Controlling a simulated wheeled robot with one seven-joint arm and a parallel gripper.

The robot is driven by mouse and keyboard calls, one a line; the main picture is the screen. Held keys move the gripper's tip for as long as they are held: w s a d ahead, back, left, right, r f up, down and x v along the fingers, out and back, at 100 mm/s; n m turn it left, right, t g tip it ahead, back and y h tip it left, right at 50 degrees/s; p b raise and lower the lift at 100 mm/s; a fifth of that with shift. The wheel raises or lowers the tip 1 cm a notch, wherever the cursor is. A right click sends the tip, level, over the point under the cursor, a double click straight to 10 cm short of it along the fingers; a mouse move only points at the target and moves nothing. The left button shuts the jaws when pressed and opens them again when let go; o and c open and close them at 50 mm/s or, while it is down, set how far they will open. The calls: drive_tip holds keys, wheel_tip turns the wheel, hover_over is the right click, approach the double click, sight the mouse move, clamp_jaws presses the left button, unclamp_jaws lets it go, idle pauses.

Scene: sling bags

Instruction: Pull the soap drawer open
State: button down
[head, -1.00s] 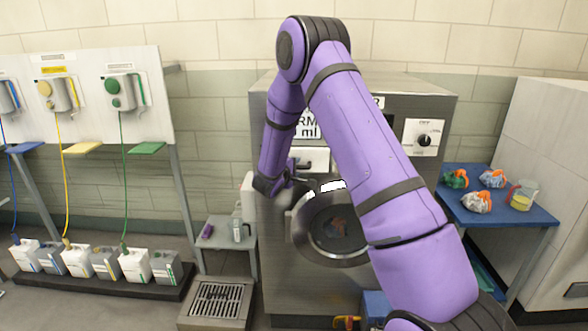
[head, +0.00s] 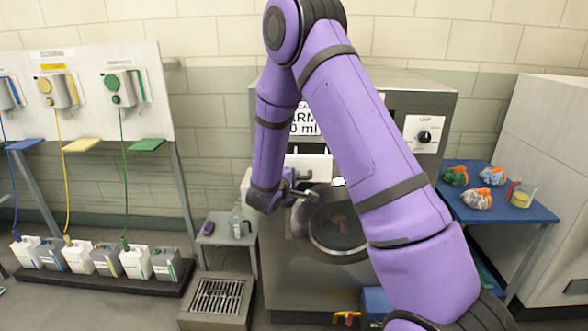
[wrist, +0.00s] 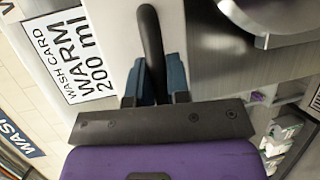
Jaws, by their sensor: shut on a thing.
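The soap drawer (head: 313,166) is the pale box at the upper left of the washer front, left of my forearm in the head view. It stands out from the washer, partly hidden by my arm. In the wrist view its pale front (wrist: 115,35) carries a black bar handle (wrist: 151,45). My gripper (wrist: 157,78) has its two blue-grey fingers shut on this handle, one on each side. In the head view my gripper (head: 300,191) is at the drawer front, small and partly hidden by my wrist.
The round washer door (head: 338,224) is just below and right of the drawer. A wash card (wrist: 72,55) reads WARM 200 ml. A blue table (head: 515,212) with several bundles and a jug stands right.

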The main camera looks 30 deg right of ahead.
drive_tip(key=s+a, duration=0.1)
drive_tip(key=s, duration=0.1)
drive_tip(key=s+a, duration=0.2)
drive_tip(key=shift+s, duration=0.1)
drive_tip(key=c, duration=1.1)
unclamp_jaws()
drive_tip(key=v, duration=1)
drive_tip(key=shift+s+a, duration=0.2)
drive_tip(key=shift+a, duration=0.1)
drive_tip(key=shift+r, duration=0.1)
